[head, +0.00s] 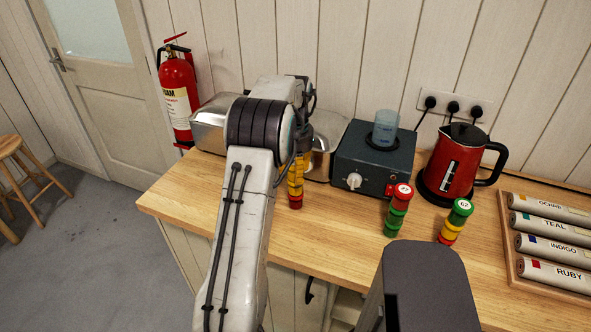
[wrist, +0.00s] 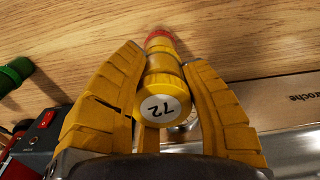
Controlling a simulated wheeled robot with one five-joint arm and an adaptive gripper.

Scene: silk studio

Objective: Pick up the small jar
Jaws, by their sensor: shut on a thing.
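The small jar (wrist: 162,100) is yellow with a red far end and a round white label reading 72 on its top. In the wrist view it sits between the two yellow fingers of my gripper (wrist: 160,95), which are closed on its sides. In the head view my gripper (head: 297,170) is at the counter's left part, partly behind my arm. The jar's red end (head: 295,203) shows below the yellow fingers. I cannot tell whether it touches the counter.
The wooden counter (head: 340,235) also holds a red-topped green jar (head: 397,212), a green-topped jar marked 62 (head: 454,222), a dark device (head: 365,150) with a blue beaker (head: 385,127), a red kettle (head: 455,165), a roll tray (head: 512,240) and metal containers (head: 212,125).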

